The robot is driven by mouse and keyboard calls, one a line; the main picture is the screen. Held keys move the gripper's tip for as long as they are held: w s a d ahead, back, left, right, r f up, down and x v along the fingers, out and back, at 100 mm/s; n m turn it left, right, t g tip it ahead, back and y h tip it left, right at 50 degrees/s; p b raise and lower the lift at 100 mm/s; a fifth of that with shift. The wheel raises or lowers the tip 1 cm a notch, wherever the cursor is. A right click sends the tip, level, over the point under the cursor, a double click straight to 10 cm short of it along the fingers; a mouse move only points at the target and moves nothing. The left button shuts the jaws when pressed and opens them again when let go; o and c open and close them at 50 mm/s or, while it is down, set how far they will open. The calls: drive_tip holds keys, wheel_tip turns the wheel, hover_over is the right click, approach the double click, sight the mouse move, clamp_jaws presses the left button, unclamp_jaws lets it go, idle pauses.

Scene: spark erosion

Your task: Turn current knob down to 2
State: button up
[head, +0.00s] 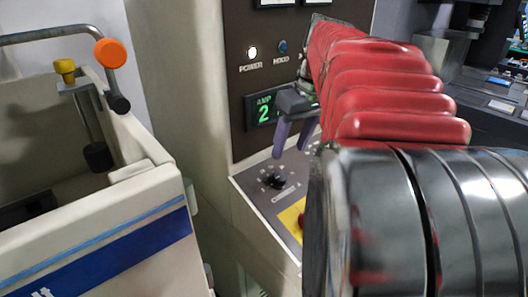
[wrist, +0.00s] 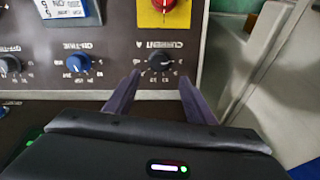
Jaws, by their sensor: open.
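The black current knob (head: 275,181) sits on the sloped grey panel, under a ring of scale marks. It also shows in the wrist view (wrist: 160,62), where the labels appear upside down. The AMP display (head: 264,111) above the panel reads a green 2. My gripper (head: 291,150) is open and empty, its two purple fingers pointing down toward the panel above and right of the knob in the head view. In the wrist view the fingertips (wrist: 159,77) lie to either side of the knob, just short of it. I see no contact.
A red button (wrist: 162,4) on a yellow plate (head: 291,216) lies close to the knob. A blue knob (wrist: 78,63) and a black knob (wrist: 9,65) share the panel. A white tank wall (head: 120,230) stands at the left. My red-sleeved arm hides much of the right.

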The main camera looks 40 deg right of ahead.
drive_tip(key=shift+v, duration=1.5)
